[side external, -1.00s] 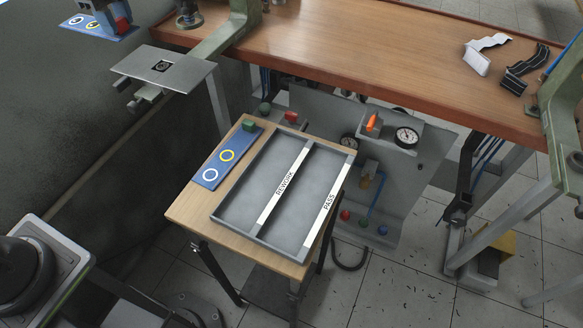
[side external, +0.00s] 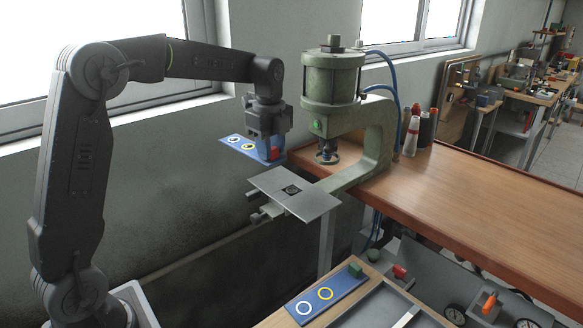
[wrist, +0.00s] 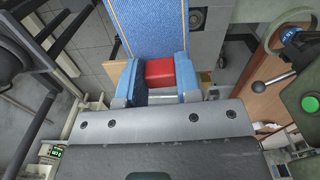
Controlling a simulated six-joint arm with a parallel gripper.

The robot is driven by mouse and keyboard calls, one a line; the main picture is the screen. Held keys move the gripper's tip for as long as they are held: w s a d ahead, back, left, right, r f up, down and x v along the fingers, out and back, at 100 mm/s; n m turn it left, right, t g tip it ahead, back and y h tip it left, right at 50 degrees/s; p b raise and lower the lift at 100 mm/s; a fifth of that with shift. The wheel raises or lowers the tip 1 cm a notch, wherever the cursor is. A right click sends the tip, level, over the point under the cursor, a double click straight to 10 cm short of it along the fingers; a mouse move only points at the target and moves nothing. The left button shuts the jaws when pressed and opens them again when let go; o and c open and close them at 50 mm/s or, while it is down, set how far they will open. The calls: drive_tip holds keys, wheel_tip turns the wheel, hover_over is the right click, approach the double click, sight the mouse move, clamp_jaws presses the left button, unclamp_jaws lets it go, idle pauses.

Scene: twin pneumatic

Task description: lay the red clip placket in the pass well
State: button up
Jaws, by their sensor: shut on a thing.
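The red clip placket is a long blue strip (side external: 240,143) with a white ring, a yellow ring and a red clip (side external: 275,153) at one end. My gripper (side external: 267,145) is shut on it at the red clip end and holds it in the air, behind and above the press's square plate. In the wrist view the red clip (wrist: 160,73) sits between the fingers and the blue strip (wrist: 155,25) runs away to the top edge. The grey tray (side external: 389,306) with the wells is cut off at the bottom; the pass well is out of view now.
A green press (side external: 333,85) stands at the bench (side external: 450,185), its square plate (side external: 294,192) jutting out below my gripper. A second blue placket with a green clip (side external: 330,293) lies on the small table beside the tray.

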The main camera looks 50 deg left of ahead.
drive_tip(key=d+f+n, duration=0.2)
drive_tip(key=n, duration=0.1)
drive_tip(key=d+f+n, duration=0.2)
drive_tip(key=n, duration=0.2)
drive_tip(key=d+f+n, duration=0.2)
drive_tip(key=f+n, duration=0.1)
drive_tip(key=n, duration=0.1)
drive_tip(key=shift+s, duration=0.1)
drive_tip(key=d, duration=0.2)
drive_tip(key=d+f, duration=0.1)
drive_tip(key=d, duration=0.1)
drive_tip(key=shift+d+f, duration=0.1)
drive_tip(key=shift+d, duration=0.15)
drive_tip(key=s+d+m, duration=0.3)
drive_tip(key=d+m, duration=0.9)
drive_tip(key=d, duration=0.7)
drive_tip(key=s+d+f+m, duration=0.2)
drive_tip(key=d+m, duration=0.2)
drive_tip(key=m, duration=0.1)
drive_tip(key=s+d+f+m, duration=0.2)
drive_tip(key=s+d+m, duration=0.1)
drive_tip(key=m, duration=0.3)
drive_tip(key=s+d+f+m, duration=0.3)
drive_tip(key=d+m, duration=0.3)
drive_tip(key=shift+s, duration=0.15)
drive_tip(key=shift+s+d+f+m, duration=0.35)
drive_tip(key=shift+f+m, duration=0.05)
drive_tip(key=shift+m, duration=0.4)
drive_tip(key=shift+f, duration=2.55)
